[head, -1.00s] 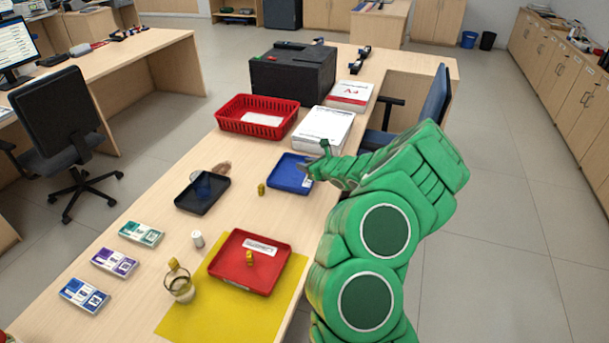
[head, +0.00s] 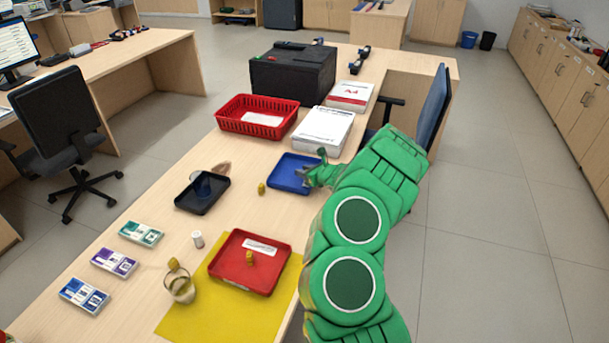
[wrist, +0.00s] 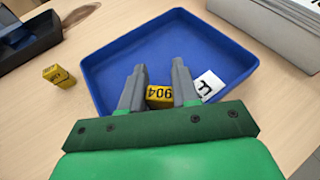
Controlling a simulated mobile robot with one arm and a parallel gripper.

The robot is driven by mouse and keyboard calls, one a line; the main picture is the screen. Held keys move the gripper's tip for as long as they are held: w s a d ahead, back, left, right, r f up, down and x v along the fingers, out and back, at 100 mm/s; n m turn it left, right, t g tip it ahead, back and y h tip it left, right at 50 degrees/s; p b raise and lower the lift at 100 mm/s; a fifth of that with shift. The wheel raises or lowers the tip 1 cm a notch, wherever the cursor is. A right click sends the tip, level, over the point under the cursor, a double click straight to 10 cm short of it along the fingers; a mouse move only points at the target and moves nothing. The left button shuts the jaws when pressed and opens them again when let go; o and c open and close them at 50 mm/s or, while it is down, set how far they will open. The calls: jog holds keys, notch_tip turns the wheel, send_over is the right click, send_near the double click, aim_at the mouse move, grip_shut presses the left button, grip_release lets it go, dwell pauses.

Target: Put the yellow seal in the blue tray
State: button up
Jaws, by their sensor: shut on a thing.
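The blue tray (head: 288,172) lies on the counter; it also fills the middle of the wrist view (wrist: 215,45). My gripper (wrist: 159,72) is shut on a yellow seal (wrist: 160,97) with black characters, held between its fingers at the near side of the tray. In the head view my gripper (head: 318,168) is at the tray's right side and hides the held seal. I cannot tell whether the seal touches the tray floor. Another yellow seal (head: 261,188) stands on the counter left of the tray; it also shows in the wrist view (wrist: 58,75).
A black tray (head: 205,195) is left of the blue one. A red tray (head: 270,275) on a yellow mat (head: 190,322) holds a yellow piece. A glass jar (head: 180,290) stands beside it. A paper stack (head: 322,130) and red basket (head: 240,122) are behind.

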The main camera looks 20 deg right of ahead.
jog(key=shift+f, duration=0.75)
jog(key=o, duration=0.7)
jog(key=shift+f, duration=0.1)
jog(key=shift+o, duration=0.2)
